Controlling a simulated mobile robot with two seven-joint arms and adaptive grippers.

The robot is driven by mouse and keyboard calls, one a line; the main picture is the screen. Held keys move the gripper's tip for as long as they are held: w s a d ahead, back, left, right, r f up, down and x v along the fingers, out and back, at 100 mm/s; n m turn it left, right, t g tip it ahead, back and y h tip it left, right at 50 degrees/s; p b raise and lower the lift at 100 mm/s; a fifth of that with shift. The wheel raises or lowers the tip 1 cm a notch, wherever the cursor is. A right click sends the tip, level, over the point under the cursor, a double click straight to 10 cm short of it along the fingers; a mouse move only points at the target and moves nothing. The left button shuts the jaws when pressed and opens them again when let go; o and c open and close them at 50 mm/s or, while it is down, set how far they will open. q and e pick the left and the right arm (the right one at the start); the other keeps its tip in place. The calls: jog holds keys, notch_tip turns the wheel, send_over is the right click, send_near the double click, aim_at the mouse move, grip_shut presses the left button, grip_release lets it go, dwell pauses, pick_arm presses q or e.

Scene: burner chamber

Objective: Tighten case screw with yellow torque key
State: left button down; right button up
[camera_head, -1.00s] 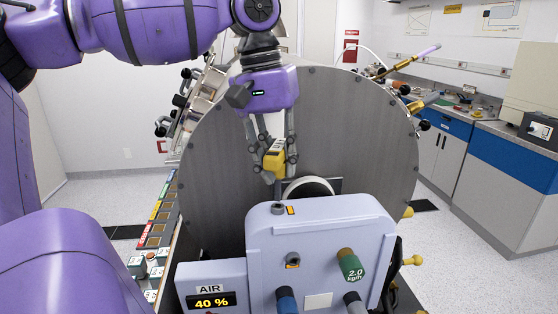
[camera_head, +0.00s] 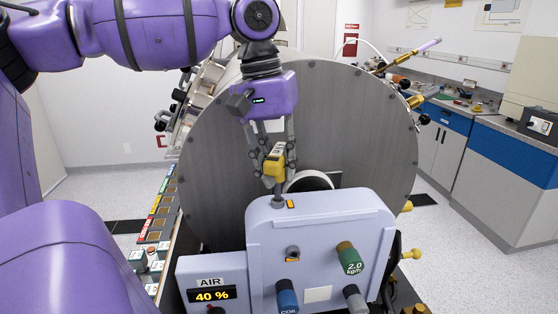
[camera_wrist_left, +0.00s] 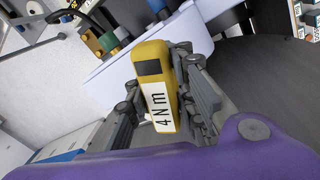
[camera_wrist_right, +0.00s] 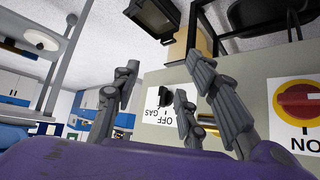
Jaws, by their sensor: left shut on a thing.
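The yellow torque key (camera_head: 275,161) is held by my left gripper (camera_head: 273,174), whose fingers are shut around its body. In the left wrist view the key (camera_wrist_left: 157,88) shows a "4 Nm" label. Its grey shaft points down at the case screw (camera_head: 278,202) near the upper left of the pale blue case (camera_head: 330,225). The shaft's tip appears at or just above the screw; I cannot tell whether it is seated. My right gripper is out of the head view; in the right wrist view it (camera_wrist_right: 165,75) is open and empty.
A second screw (camera_head: 293,252) with an orange mark sits lower on the case. A green knob (camera_head: 349,258), a blue knob (camera_head: 286,294) and the AIR display (camera_head: 211,296) are close by. The large grey disc (camera_head: 235,150) stands behind. A gas knob (camera_wrist_right: 178,97) faces my right gripper.

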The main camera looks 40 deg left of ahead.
pick_arm(q)
jog(key=shift+f, duration=0.15)
pick_arm(e)
jog(key=shift+s+d+f, duration=0.15)
jog(key=shift+s+d, duration=0.05)
dwell(0.3)
pick_arm(q)
jog(key=shift+m+b, duration=0.3)
jog(key=shift+m, duration=0.7)
pick_arm(e)
jog(key=shift+s+a+f, duration=0.2)
jog(key=shift+s+f, duration=0.2)
jog(key=shift+f, duration=0.15)
pick_arm(q)
jog(key=shift+m+g, duration=0.3)
jog(key=shift+m+b, duration=0.3)
jog(key=shift+m, duration=0.4)
pick_arm(e)
jog(key=shift+s+d+f+g, duration=0.2)
jog(key=shift+s+f+g, duration=0.1)
jog(key=shift+s+f, duration=0.15)
pick_arm(q)
jog(key=shift+n, duration=0.3)
pick_arm(e)
jog(key=shift+w+a+r, duration=0.2)
jog(key=shift+a, duration=0.05)
pick_arm(q)
jog(key=shift+r, duration=0.3)
pick_arm(e)
jog(key=shift+d, duration=0.1)
